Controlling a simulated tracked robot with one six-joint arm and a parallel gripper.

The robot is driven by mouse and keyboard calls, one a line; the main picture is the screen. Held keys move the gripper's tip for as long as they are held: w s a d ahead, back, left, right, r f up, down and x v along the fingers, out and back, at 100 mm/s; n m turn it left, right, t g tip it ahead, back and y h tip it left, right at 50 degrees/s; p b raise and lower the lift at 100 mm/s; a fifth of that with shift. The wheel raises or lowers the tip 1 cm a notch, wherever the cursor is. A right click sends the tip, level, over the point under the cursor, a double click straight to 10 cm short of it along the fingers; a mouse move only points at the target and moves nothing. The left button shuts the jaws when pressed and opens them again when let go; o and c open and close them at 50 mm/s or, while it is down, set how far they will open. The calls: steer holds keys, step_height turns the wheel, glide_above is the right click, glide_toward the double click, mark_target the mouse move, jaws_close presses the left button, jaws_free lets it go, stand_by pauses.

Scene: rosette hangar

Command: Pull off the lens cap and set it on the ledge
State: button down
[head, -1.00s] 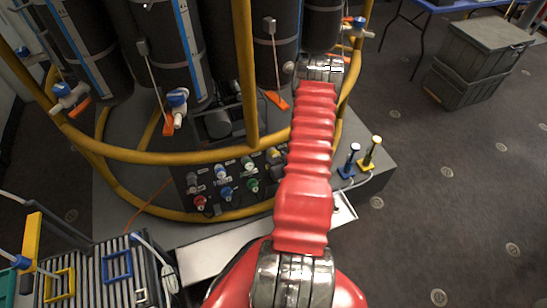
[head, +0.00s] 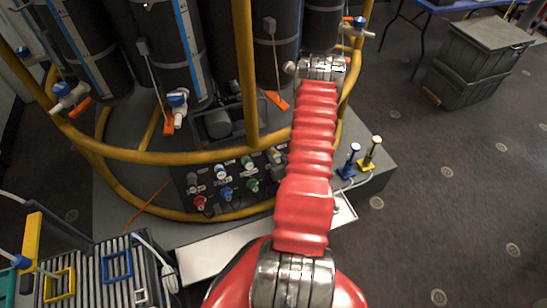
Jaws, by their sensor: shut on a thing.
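My red arm (head: 305,160) reaches from the bottom middle up to a metal joint at the tanks, and what lies beyond that joint is hidden. My gripper is not in view. I cannot make out the lens cap. A dark box with a rounded dark front (head: 218,124) sits behind the yellow rail, but I cannot tell whether it is the camera. A pale flat ledge (head: 235,247) runs along the front of the grey base, and my arm covers part of it.
Yellow rails (head: 170,156) ring black tanks (head: 168,45) with valves. A panel of coloured connectors (head: 226,193) faces me. Blue (head: 349,160) and yellow (head: 371,154) upright handles stand right of my arm. Grey crates (head: 480,60) stand on open floor at right.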

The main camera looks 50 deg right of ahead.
mark_target(277, 158)
steer(key=shift+v, duration=0.95)
steer(key=shift+s+a+r, duration=0.15)
steer(key=shift+s+r, duration=0.05)
steer(key=shift+s, duration=0.05)
steer(key=shift+s+a+r, duration=0.15)
steer(key=shift+s+r, duration=0.05)
steer(key=shift+s, duration=0.05)
steer(key=shift+s+a+r, duration=0.15)
steer(key=shift+s, duration=0.15)
steer(key=shift+s+a+r, duration=0.3)
steer(key=shift+s+r, duration=0.05)
steer(key=shift+s, duration=0.1)
steer(key=shift+a+r, duration=0.1)
steer(key=shift+r, duration=0.05)
